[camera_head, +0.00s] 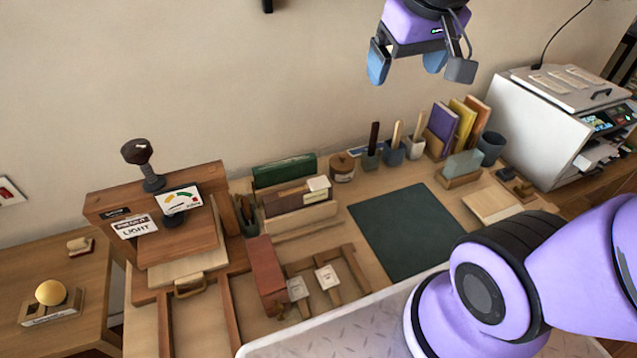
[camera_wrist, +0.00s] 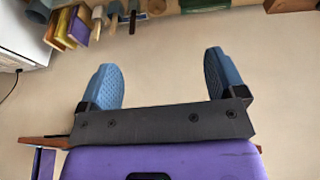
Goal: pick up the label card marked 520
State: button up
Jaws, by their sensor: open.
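Two small white label cards sit on wooden holders at the front of the desk in the head view, a left card (camera_head: 298,289) and a right card (camera_head: 327,277). Their print is too small to read, so I cannot tell which one is marked 520. My gripper (camera_head: 406,66) is open and empty, high in front of the wall and far above the desk. In the wrist view its two blue fingers (camera_wrist: 166,78) are spread with nothing between them. The cards cannot be made out in the wrist view.
A reddish-brown block (camera_head: 266,275) stands just left of the cards. A wooden press (camera_head: 178,250) with a dark knob is farther left. Books (camera_head: 455,125), pen cups and a white printer (camera_head: 545,125) line the right back. The dark green mat (camera_head: 405,230) is clear.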

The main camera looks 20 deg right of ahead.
jog(key=w+a+f+g, duration=0.2)
jog(key=w+f, duration=0.9)
jog(key=w, duration=0.1)
jog(key=g, duration=0.2)
send_over(319, 183)
notch_tip(319, 183, down, 16)
jog(key=shift+y, duration=0.3)
jog(key=shift+f, duration=5)
jog(key=c, duration=1.1)
jog(key=shift+r, duration=0.1)
